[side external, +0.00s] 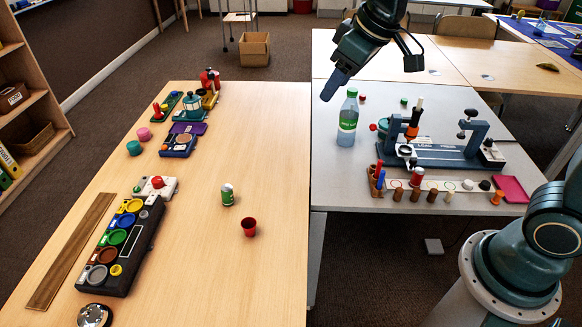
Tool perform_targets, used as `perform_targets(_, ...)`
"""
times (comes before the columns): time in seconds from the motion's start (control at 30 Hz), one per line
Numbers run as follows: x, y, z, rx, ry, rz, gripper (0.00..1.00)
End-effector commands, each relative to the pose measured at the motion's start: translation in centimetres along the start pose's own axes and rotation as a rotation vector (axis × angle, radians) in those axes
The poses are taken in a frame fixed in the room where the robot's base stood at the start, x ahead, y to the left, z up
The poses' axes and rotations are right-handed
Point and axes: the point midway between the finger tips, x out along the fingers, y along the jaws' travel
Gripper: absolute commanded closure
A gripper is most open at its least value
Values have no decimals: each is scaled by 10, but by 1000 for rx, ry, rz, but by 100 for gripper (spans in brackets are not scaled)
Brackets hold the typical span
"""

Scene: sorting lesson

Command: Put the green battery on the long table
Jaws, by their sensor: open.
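A small green cylinder with a pale label and silvery top (228,194), which looks like the green battery, stands upright on the long light-wood table (265,140), left of my arm.
A black tray with coloured round wells (117,243) lies to the left. A green-labelled bottle (348,118) stands below my gripper. The wooden table's right side is mostly clear.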

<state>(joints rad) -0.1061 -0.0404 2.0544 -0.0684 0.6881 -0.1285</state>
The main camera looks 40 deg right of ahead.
Motion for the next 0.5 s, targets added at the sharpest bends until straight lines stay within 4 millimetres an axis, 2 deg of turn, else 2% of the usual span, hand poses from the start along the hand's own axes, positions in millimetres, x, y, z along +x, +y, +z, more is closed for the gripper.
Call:
perform_targets(0.03, -12, 1, 10, 16, 6, 8, 49)
perform_targets(0.2, -43, 4, 47, 67, 15, 31, 49)
perform_targets(0.5, -81, 2, 116, 159, 32, 68, 49)
